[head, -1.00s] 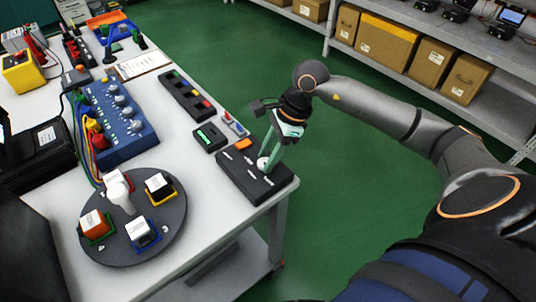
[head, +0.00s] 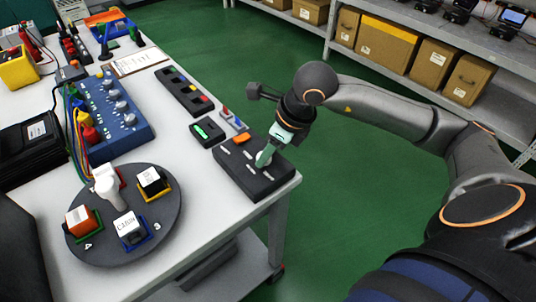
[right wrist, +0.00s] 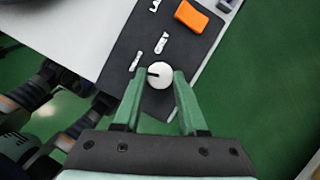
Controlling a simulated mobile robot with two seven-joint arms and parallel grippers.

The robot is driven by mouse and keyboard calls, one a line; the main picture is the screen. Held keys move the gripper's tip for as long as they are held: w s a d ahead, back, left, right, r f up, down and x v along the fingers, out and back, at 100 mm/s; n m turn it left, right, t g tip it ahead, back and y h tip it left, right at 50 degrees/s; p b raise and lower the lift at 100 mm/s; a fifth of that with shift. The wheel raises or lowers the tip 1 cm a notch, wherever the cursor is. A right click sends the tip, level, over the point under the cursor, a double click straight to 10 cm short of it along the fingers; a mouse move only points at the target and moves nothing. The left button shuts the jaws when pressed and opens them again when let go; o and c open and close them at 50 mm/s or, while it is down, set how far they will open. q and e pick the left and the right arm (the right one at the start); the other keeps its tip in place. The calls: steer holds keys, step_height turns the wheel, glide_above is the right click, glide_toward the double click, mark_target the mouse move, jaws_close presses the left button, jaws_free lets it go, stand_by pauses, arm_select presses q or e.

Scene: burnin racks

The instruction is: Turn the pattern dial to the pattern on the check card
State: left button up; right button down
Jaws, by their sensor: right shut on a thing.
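The pattern dial is a round white knob with a dark pointer mark (right wrist: 159,75) on a black box (head: 240,178). In the right wrist view the pointer mark lies toward the left of the knob, and small white labels stand around it, too blurred to read. My right gripper (head: 265,157) is shut on the dial, with one green finger on each side of it in the right wrist view (right wrist: 160,85). In the head view the fingers hide most of the knob. A clipboard with a white sheet (head: 140,61) lies farther back; I cannot tell whether it is the check card. My left gripper is out of view.
An orange switch (head: 242,139) sits on the same black box. A small box with a green display (head: 207,132) is beside it. A round grey turntable (head: 105,250) with coloured sockets and a blue panel with knobs (head: 128,125) stand to the left. The green floor right of the table is clear.

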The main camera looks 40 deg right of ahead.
steer(key=shift+a+f+m, duration=0.1)
steer(key=shift+m, duration=0.3)
steer(key=shift+m+h+b, duration=0.5)
steer(key=shift+m+b, duration=0.1)
steer(key=shift+m, duration=0.7)
steer(key=shift+c, duration=2.3)
jaws_free()
